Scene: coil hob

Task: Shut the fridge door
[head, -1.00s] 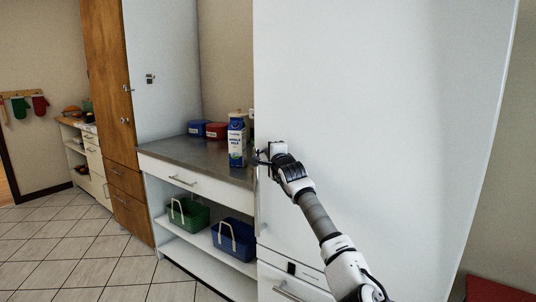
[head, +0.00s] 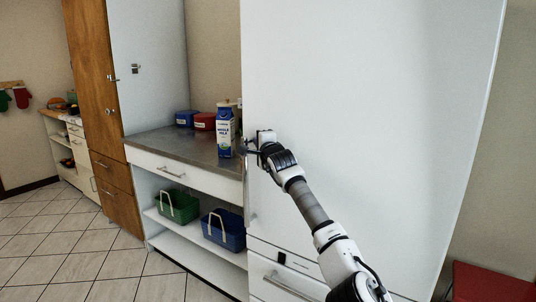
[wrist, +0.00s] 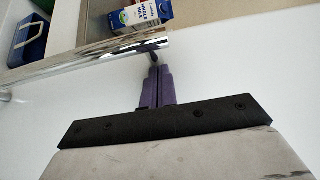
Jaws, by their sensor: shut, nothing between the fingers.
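The fridge door (head: 370,110) is the large white panel filling the right of the head view. I cannot tell whether it stands slightly ajar. Its metal bar handle (wrist: 95,62) runs along the door's edge in the wrist view. My gripper (head: 249,146) is at the door's left edge, close to the handle. In the wrist view my gripper (wrist: 155,68) has its purple fingers together, with nothing between them. The tips are beside the bar, not around it; whether they touch it is unclear.
A steel counter (head: 170,143) left of the fridge holds a milk carton (head: 226,130), a red container (head: 204,121) and a blue one (head: 185,118). Green (head: 178,207) and blue (head: 223,231) baskets sit on the shelf below. Tiled floor (head: 60,240) is clear at left.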

